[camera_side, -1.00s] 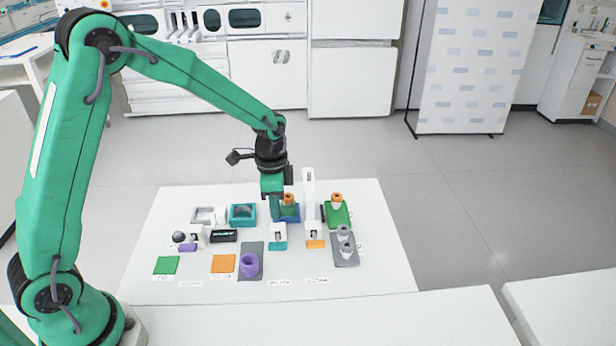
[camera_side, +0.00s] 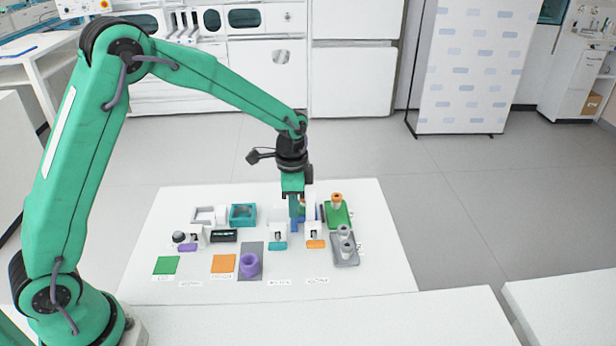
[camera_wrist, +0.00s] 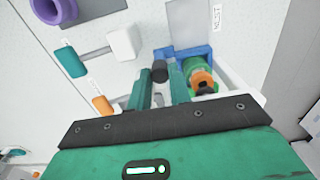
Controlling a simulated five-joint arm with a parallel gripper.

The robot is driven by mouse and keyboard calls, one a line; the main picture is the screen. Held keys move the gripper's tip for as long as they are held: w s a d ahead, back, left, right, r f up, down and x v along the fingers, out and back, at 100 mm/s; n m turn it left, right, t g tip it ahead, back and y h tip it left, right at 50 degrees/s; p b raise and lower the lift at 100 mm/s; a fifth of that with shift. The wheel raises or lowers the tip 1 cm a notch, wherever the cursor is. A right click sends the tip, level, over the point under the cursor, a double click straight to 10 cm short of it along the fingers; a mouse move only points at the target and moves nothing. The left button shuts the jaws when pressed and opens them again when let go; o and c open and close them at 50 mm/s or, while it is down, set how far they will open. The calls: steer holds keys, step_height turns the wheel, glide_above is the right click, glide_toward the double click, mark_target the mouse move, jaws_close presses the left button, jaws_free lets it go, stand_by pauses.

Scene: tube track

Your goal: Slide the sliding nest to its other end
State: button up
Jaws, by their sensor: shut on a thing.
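The sliding nest is a blue block (camera_side: 295,225), mostly hidden by my gripper and white uprights in the side view. It shows more clearly in the wrist view (camera_wrist: 190,51), carrying a green tube with an orange top (camera_wrist: 201,79). A dark round knob (camera_wrist: 160,70) sits beside it, between my fingertips. My gripper (camera_side: 295,222) points down beside the tube, its fingers (camera_wrist: 160,88) shut on the knob. The far end of the slide is hidden in the side view.
A purple ring (camera_side: 249,264) stands front left.

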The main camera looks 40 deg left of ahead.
steer(key=shift+w+d, duration=0.2)
steer(key=shift+w, duration=0.15)
steer(key=o, duration=0.6)
steer(key=shift+d+r, duration=0.1)
steer(key=shift+r, duration=2.4)
